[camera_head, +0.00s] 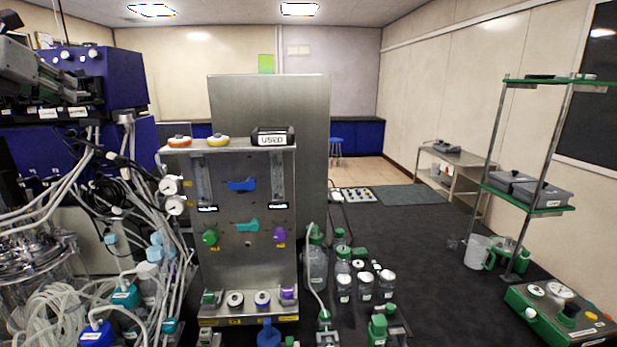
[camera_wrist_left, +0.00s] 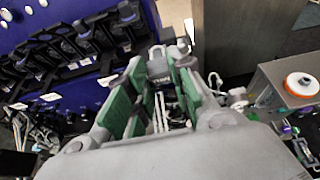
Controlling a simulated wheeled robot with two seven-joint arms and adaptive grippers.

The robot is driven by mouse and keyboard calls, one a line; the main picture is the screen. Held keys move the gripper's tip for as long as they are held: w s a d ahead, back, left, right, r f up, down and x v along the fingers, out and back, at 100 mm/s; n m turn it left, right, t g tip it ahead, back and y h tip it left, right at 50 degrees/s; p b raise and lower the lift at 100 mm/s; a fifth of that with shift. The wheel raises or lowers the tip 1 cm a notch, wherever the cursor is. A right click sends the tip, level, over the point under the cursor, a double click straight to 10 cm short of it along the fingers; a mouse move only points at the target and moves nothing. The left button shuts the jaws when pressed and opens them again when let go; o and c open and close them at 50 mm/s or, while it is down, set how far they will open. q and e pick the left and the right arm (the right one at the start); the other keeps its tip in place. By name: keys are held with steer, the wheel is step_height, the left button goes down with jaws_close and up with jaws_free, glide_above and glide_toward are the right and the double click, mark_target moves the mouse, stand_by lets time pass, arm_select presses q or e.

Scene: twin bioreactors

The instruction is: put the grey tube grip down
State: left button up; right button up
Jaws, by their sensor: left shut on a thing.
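My left gripper (camera_head: 62,88) is at the upper left of the head view, in front of the blue cabinet and close to its black holders. In the left wrist view the two green-padded fingers of this gripper (camera_wrist_left: 160,95) are around a narrow grey piece (camera_wrist_left: 160,112), which I take for the grey tube grip. The fingers hide much of it, and I cannot make it out in the head view. Black holders (camera_wrist_left: 85,45) with white labels stand in a row beside the gripper. My right gripper is not in view.
The blue cabinet (camera_head: 120,75) is at the left, with loose tubing (camera_head: 60,310) below it. A steel panel (camera_head: 225,265) with valves and a USED box (camera_head: 272,137) stands in the middle. Bottles (camera_head: 365,285) stand right of it. A green-shelved rack (camera_head: 530,195) is at the right.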

arm_select(q)
steer(key=w+a+f+p, duration=0.1)
steer(key=w+a+p, duration=0.2)
steer(key=w, duration=0.3)
steer(key=shift+w+a+f+p, duration=0.25)
steer(key=shift+w+a+p, duration=0.1)
steer(key=shift+a+p, duration=0.05)
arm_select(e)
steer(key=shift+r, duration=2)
arm_select(q)
steer(key=shift+s, duration=0.2)
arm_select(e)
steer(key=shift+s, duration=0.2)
